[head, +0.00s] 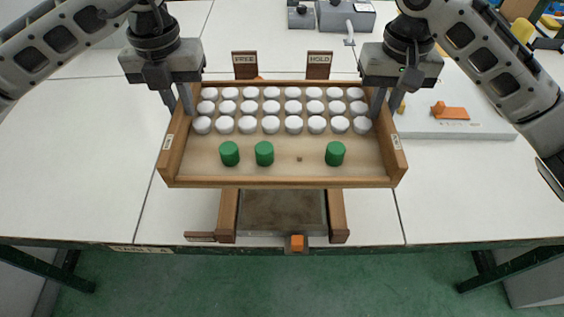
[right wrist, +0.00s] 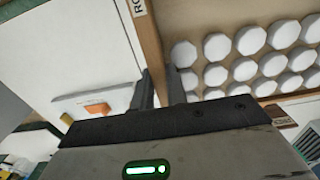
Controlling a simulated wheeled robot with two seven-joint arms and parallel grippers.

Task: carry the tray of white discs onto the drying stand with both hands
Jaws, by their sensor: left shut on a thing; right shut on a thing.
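The wooden tray (head: 280,181) is in the middle of the head view, with rows of white discs (head: 294,125) in its far part. Several green cylinders, such as this one (head: 264,153), stand in its near part. My left gripper (head: 179,108) is shut on the tray's left wall. My right gripper (head: 385,104) is shut on the tray's right wall; the right wrist view shows its fingers (right wrist: 160,92) either side of that wall (right wrist: 149,40). The stand (head: 337,215), with brown side rails and a dark plate between them, shows below the tray's near edge.
An orange block (head: 296,243) sits at the stand's front, by the table edge. A grey board (head: 455,125) with an orange piece lies at right. The white table at left is clear.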

